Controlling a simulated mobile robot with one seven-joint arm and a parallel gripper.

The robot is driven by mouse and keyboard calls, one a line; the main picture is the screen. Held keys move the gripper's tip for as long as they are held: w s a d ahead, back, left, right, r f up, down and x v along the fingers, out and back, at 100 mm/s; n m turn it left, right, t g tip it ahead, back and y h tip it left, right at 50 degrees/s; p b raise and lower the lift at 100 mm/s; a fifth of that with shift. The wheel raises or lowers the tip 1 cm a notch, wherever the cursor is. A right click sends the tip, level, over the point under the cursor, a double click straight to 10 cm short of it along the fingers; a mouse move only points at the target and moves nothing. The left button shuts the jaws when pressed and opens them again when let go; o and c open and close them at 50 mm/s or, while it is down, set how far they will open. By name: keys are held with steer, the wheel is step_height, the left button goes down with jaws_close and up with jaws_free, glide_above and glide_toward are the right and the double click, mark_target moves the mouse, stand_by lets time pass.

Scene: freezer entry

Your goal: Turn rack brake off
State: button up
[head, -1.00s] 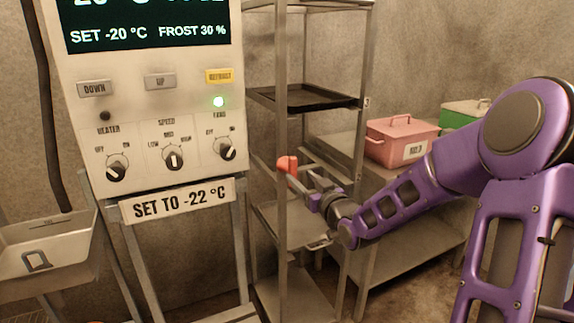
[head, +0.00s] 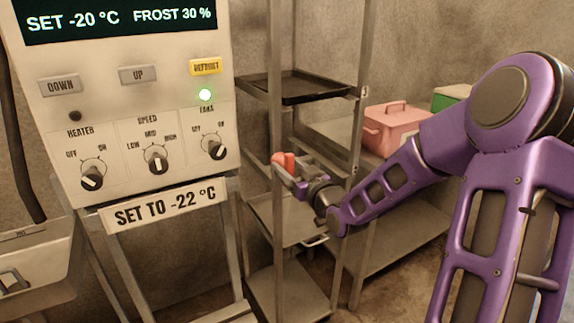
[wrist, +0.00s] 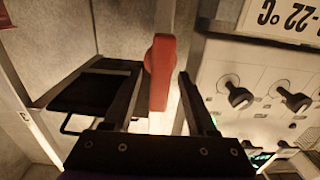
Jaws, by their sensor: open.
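The rack (head: 275,110) is a tall grey metal frame with shelves, to the right of the control panel. A red handle (head: 283,161), which looks like the rack brake, shows at the rack's front post. In the wrist view the red handle (wrist: 160,72) stands upright between the two fingers. My gripper (head: 294,180) is at the handle in the head view. In the wrist view my gripper (wrist: 163,84) is open, with a finger on each side of the handle. A gap shows on the right; I cannot tell whether the left finger touches it. The handle's mount is hidden.
The control panel (head: 125,105) with knobs and a "SET TO -22 °C" sign (head: 165,207) stands close on the left. A dark tray (head: 300,87) lies on the rack. A pink box (head: 393,128) sits on a bench behind my arm. A grey bin (head: 35,265) is at lower left.

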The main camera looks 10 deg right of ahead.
jaws_close()
stand_by(0.5)
steer(key=n, duration=0.1)
steer(key=n+b, duration=0.1)
steer(key=n, duration=0.1)
steer(key=shift+a+n, duration=0.2)
steer(key=shift+n, duration=0.1)
steer(key=n, duration=0.3)
steer(key=shift+s+a+n, duration=0.1)
steer(key=shift+n, duration=0.2)
steer(key=n, duration=0.4)
steer(key=shift+a+f+n, duration=0.1)
steer(key=shift+f+n, duration=0.05)
steer(key=shift+n, duration=0.15)
steer(key=n, duration=0.4)
steer(key=shift+f, duration=0.15)
